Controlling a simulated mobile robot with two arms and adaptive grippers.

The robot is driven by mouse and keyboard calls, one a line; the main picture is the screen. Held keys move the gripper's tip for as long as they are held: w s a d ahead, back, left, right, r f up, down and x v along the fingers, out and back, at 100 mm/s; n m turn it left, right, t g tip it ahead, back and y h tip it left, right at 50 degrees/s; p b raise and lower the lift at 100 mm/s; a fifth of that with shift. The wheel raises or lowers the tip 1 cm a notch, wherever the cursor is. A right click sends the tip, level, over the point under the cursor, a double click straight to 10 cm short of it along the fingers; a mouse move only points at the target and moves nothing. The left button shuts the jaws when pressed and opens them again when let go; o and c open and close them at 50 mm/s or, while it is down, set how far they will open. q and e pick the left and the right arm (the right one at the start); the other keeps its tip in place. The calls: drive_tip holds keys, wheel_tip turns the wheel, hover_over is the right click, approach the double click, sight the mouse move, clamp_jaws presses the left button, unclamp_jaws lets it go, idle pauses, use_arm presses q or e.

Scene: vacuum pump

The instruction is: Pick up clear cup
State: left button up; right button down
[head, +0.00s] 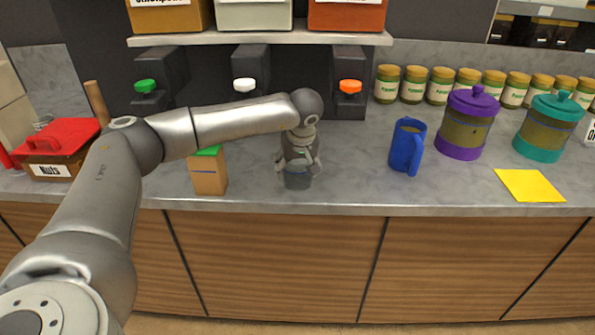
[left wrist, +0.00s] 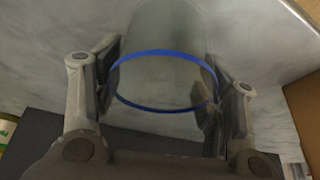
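The clear cup (left wrist: 165,60) is a transparent grey vessel with a blue ring around it. In the left wrist view it stands between the two fingers of my left gripper (left wrist: 163,92), with a pad close against each side. In the head view the cup (head: 298,180) is near the front edge of the counter, below the gripper (head: 298,165), which comes down over it from above. The fingers appear closed on the cup's sides. The cup's upper part is hidden by the gripper in the head view. My right gripper is in neither view.
A box with a green top (head: 208,172) stands close left of the cup. A blue mug (head: 407,147) stands to the right, then a purple-lidded jar (head: 467,125), a teal-lidded jar (head: 549,127) and a yellow sheet (head: 529,186). Dispensers stand behind. The counter between cup and mug is clear.

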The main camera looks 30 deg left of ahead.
use_arm(q)
drive_tip(key=c, duration=0.4)
drive_tip(key=shift+r, duration=0.1)
